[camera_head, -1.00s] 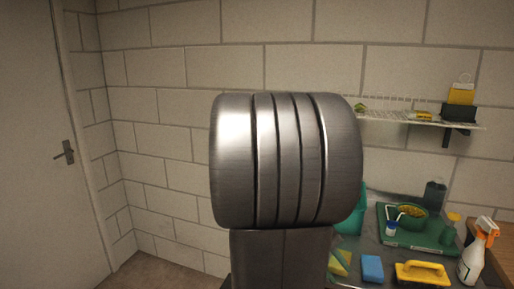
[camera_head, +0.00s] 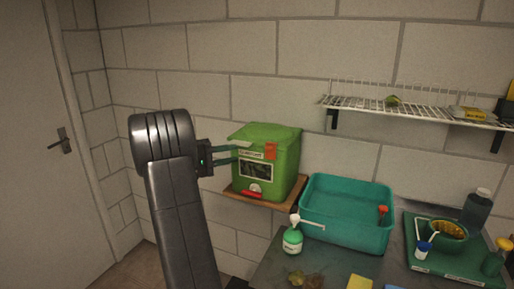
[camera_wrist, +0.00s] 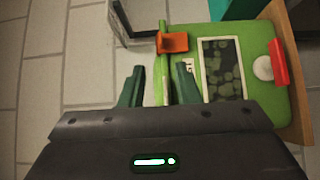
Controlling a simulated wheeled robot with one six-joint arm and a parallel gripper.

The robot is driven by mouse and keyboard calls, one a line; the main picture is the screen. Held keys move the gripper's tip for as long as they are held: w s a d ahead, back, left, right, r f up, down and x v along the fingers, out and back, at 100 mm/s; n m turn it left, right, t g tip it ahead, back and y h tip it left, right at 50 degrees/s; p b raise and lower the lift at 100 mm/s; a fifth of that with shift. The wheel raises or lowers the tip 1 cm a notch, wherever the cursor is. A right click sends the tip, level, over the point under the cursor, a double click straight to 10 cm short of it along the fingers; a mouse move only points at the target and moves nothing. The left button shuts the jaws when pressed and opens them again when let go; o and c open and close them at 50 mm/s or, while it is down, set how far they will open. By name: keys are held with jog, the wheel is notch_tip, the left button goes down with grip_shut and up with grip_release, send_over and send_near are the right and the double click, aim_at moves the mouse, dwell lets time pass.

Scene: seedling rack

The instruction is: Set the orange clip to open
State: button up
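A green lidded box (camera_head: 265,178) sits on a small wooden shelf by the wall. The orange clip (camera_head: 271,151) is on its front just below the lid, toward the right. In the wrist view the orange clip (camera_wrist: 173,42) lies beyond my fingertips, by the seam between lid and body. I cannot tell for sure whether it is fastened. My gripper (camera_head: 232,154) is at the left side of the box, near lid height. In the wrist view my gripper (camera_wrist: 159,75) has its two green fingers apart, with the lid's edge showing between them and nothing held.
The box front carries a dark picture label, a white knob (camera_wrist: 263,68) and a red bar (camera_wrist: 278,62). A teal tub (camera_head: 347,211) and a soap bottle (camera_head: 292,238) stand to the right. A wire shelf (camera_head: 410,110) hangs above. The wall lies close behind.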

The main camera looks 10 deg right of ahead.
aim_at(266, 149)
jog(key=d+p, duration=0.1)
jog(key=d, duration=0.2)
jog(key=w+d, duration=0.1)
jog(key=d, duration=0.3)
jog(key=w+d+p, duration=0.1)
jog(key=d, duration=0.3)
jog(key=shift+w+d+p, duration=0.1)
jog(key=shift+d+p, duration=0.1)
jog(key=shift+p, duration=0.1)
jog(key=shift+c, duration=0.4)
grip_shut()
